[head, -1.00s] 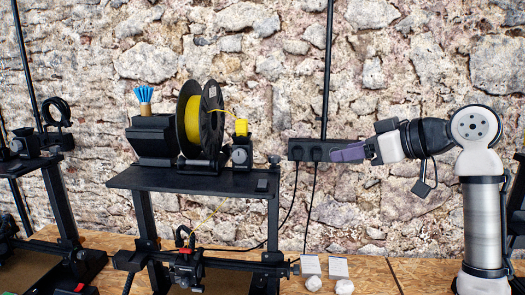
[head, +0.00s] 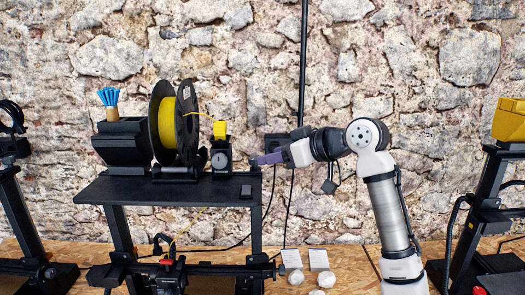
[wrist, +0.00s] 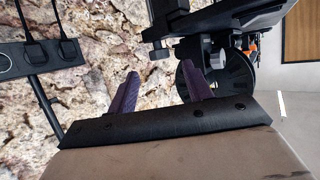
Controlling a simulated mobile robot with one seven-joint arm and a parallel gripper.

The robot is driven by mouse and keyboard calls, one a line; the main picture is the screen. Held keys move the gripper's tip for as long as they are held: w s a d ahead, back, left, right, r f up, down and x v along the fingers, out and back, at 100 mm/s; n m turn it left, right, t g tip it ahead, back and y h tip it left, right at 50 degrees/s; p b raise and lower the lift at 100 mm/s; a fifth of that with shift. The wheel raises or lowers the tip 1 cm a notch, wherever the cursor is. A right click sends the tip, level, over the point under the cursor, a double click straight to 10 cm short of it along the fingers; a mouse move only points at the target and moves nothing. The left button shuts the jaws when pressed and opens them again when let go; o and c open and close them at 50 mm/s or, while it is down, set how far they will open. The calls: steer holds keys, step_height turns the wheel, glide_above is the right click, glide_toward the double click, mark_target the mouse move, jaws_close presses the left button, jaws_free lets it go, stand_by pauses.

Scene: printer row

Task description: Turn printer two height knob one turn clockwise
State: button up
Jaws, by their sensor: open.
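The middle printer (head: 165,189) has a black frame with a yellow filament spool on its top shelf; no number is readable on it. My gripper (head: 256,161) is at its upper right corner, with purple fingers pointing left toward the frame. In the wrist view my gripper (wrist: 160,69) is open, its two fingers apart with nothing between them. A small grey knob (wrist: 158,51) shows just beyond the fingertips, roughly centred on the gap; it looks like the height knob. Contact cannot be seen. In the head view the knob is hidden near the fingers.
A black power strip (head: 277,142) is on the stone wall behind, with hanging cables. White cards (head: 291,259) lie on the wooden bench. Another printer (head: 490,200) stands at right.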

mark_target(255, 159)
steer(key=shift+p+x, duration=0.55)
steer(key=shift+x, duration=1.6)
steer(key=shift+c, duration=0.2)
steer(key=c, duration=0.9)
steer(key=shift+t+b, duration=0.3)
steer(key=m+t+h+b, duration=0.1)
steer(key=m+h+b, duration=0.1)
steer(key=shift+s+a+f+m+t, duration=0.15)
steer(key=shift+s+a+m+t, duration=0.15)
steer(key=shift+t, duration=0.1)
steer(key=shift+s+a+m+t+h+b, duration=0.1)
steer(key=shift+a+m+t+h+b, duration=0.1)
steer(key=shift+m+t+h+b, duration=1.15)
steer(key=shift+m+g+h+p, duration=0.35)
steer(key=shift+m+h+p, duration=0.1)
steer(key=shift+h+p, duration=0.1)
